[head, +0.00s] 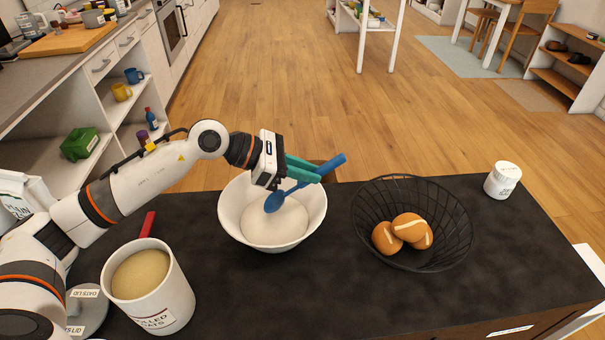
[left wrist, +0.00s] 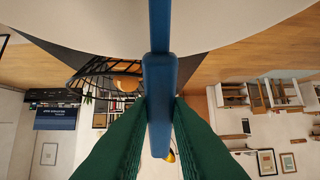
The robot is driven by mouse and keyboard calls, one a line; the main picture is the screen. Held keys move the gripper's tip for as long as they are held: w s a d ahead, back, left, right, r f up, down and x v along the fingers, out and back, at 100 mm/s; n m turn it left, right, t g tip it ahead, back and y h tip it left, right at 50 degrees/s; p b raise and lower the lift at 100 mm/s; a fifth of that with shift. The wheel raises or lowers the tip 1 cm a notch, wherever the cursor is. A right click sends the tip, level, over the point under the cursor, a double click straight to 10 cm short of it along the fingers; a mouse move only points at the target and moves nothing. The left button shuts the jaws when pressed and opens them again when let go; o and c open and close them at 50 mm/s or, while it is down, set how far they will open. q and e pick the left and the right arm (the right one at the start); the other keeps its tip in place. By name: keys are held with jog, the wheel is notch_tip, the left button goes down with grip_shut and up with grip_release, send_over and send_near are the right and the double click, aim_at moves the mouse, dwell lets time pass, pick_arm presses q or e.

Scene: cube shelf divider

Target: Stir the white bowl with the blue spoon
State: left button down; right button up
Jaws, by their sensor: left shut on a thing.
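The white bowl (head: 232,212) stands upright on the dark counter and holds a pale, off-white content (head: 274,224). My left gripper (head: 308,172) has green fingers and is shut on the handle of the blue spoon (head: 273,203), above the bowl's far right rim. The spoon is tilted, with its head down inside the bowl and its handle end up to the right. I cannot tell whether the head touches the content. In the left wrist view the blue handle (left wrist: 160,85) runs between the two green fingers (left wrist: 160,125). My right gripper is not in view.
A black wire basket (head: 455,255) with several bread rolls (head: 408,228) stands right of the bowl. A white jar (head: 502,180) is at the far right. A rolled oats canister (head: 165,295) is at the front left, near a red-handled item (head: 148,224). The counter's front middle is clear.

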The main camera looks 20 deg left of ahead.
pick_arm(q)
notch_tip(320, 180, up, 7)
jog(key=p, duration=0.3)
jog(key=shift+a+p, duration=0.1)
jog(key=shift+p, duration=0.3)
jog(key=shift+r+p, duration=0.6)
jog(key=shift+r, duration=0.45)
